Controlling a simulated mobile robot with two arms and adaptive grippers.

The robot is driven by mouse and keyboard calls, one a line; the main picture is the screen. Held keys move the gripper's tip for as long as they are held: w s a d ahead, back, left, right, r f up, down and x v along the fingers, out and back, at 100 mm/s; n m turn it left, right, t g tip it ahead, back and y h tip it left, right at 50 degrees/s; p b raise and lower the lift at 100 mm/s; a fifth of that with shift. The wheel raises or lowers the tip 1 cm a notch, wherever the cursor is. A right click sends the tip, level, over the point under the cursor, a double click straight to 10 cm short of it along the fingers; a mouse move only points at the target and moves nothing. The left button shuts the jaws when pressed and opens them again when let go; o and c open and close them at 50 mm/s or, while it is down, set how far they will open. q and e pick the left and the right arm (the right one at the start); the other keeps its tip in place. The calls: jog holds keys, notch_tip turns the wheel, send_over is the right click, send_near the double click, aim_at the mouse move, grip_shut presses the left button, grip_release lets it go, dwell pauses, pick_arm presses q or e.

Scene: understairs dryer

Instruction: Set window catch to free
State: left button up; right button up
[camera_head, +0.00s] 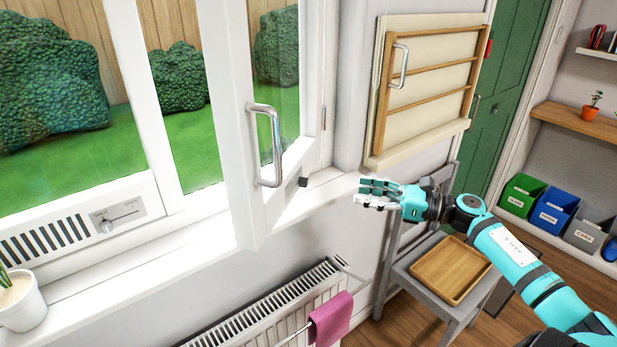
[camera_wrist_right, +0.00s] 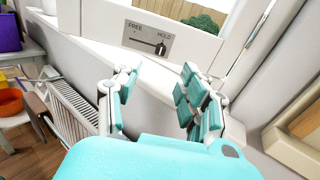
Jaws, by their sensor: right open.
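The window catch (camera_wrist_right: 161,45) shows in the right wrist view as a grey plate marked FREE at left and HOLD at right, with its dark knob at the HOLD end. It sits on the white bottom rail of the open window sash (camera_head: 252,180). My left gripper is out of view.
The sash's metal handle (camera_head: 268,145) stands out above the sill. A vent slider (camera_head: 118,217) marked SHUT and OPEN is at left. A radiator (camera_head: 270,312) with a pink cloth (camera_head: 331,319) is below. A folded wall rack (camera_head: 425,85) and a chair with a wooden tray (camera_head: 449,268) are at right.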

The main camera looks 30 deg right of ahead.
aim_at(308, 181)
jog(key=p+x, duration=0.3)
jog(key=x, duration=0.9)
jog(key=shift+w+d+r+p, duration=0.1)
jog(key=shift+d+p, duration=0.05)
jog(key=shift+p, duration=0.2)
jog(key=shift+w+a+f, duration=0.2)
jog(key=shift+w+a, duration=0.15)
jog(key=shift+w, duration=0.2)
jog(key=shift+c, duration=0.4)
grip_shut()
